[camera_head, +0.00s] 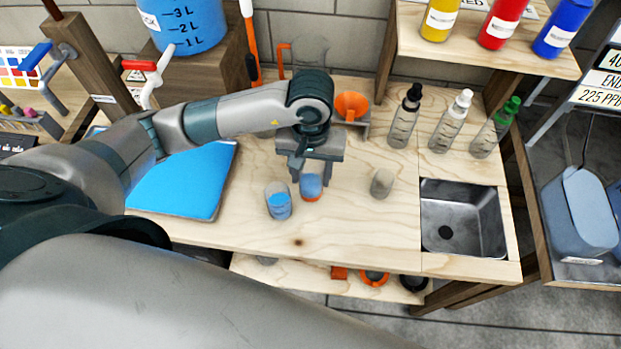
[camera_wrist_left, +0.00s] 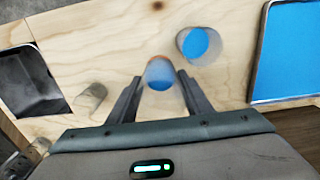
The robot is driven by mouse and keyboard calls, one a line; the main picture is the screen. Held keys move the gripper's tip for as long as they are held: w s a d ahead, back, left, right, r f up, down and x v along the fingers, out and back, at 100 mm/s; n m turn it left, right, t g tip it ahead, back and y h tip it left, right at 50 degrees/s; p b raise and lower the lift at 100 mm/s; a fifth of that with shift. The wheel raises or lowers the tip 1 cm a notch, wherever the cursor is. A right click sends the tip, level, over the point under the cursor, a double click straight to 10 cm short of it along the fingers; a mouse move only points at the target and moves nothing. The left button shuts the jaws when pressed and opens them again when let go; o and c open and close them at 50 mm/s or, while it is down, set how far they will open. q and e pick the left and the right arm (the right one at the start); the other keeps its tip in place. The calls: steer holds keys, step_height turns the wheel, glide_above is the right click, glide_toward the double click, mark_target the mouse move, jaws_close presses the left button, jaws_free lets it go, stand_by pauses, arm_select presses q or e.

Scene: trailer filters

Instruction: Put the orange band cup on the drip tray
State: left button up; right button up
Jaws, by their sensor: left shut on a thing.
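The orange band cup (camera_head: 311,190) is a small cup with blue contents and an orange band low on its side. My left gripper (camera_head: 310,178) reaches down from above and is shut on it. In the left wrist view the cup (camera_wrist_left: 159,72) sits between the two fingers. I cannot tell whether its base touches the bench. A flat blue tray (camera_head: 196,178) with a pale rim, apparently the drip tray, lies on the bench to the left; it also shows in the left wrist view (camera_wrist_left: 292,50). My right gripper is not in view.
A clear cup with blue liquid (camera_head: 278,203) stands just left of the held cup, towards the tray. A greyish cup (camera_head: 381,183) stands to the right, before the sink (camera_head: 462,220). The bench front is clear.

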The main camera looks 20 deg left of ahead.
mark_target(311, 184)
arm_select(q)
steer(key=shift+f, duration=0.15)
steer(key=shift+f+p, duration=0.95)
steer(key=shift+f, duration=0.95)
steer(key=shift+f+b, duration=0.2)
steer(key=shift+b, duration=0.1)
steer(key=o, duration=0.8)
steer(key=shift+o, duration=0.2)
steer(key=shift+r, duration=0.15)
